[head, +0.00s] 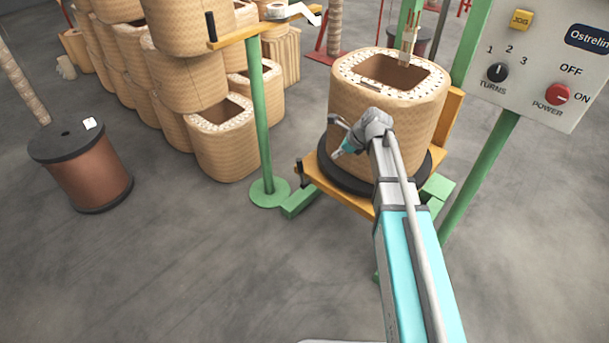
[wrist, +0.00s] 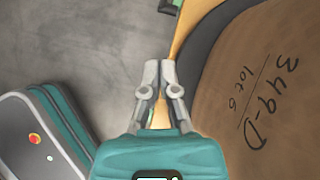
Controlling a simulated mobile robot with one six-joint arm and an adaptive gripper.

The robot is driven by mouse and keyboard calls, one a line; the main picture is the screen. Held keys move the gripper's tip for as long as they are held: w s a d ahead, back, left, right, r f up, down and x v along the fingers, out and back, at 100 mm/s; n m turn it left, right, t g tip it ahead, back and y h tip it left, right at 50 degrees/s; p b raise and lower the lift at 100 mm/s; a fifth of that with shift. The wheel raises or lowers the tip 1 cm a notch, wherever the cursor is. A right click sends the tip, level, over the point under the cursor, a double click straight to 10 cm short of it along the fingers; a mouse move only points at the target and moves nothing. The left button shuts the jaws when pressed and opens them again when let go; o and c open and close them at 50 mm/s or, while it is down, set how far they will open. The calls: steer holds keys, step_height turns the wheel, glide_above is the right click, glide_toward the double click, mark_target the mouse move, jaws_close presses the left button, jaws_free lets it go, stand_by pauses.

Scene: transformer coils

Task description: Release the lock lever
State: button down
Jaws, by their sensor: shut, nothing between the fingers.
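The tan coil (head: 415,115) sits upright on a round black turntable (head: 330,176) on the winding machine's orange base (head: 325,187). A small dark upright piece (head: 298,168) at the left corner of that base looks like the lock lever. A dark piece (wrist: 169,6) at the top edge of the wrist view may be the same lever, mostly cut off. My gripper (head: 335,156) is in front of the coil's left side, to the right of that piece and apart from it. In the wrist view its fingertips (wrist: 159,66) are together and empty, with the coil close on the right.
A control panel (head: 545,55) with knobs hangs at the upper right. A green post (head: 261,115) with an orange crossbar stands left of the machine. Stacked coils (head: 225,140) fill the back left, and a copper wire spool (head: 90,170) stands at left. The front-left floor is clear.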

steer(key=shift+w+a+f+m+b, duration=0.2)
steer(key=shift+w+f+m+b, duration=0.15)
steer(key=shift+f+m, duration=0.1)
steer(key=shift+w+a+f+m+b, duration=0.15)
steer(key=shift+w+f+m+b, duration=0.1)
steer(key=shift+w+f+m, duration=0.15)
steer(key=shift+s+a+f, duration=0.1)
steer(key=shift+f, duration=0.1)
steer(key=w+a+f+b, duration=0.4)
steer(key=a+f+b, duration=0.4)
steer(key=shift+a+f+b, duration=0.3)
steer(key=shift+b, duration=0.1)
stand_by(0.3)
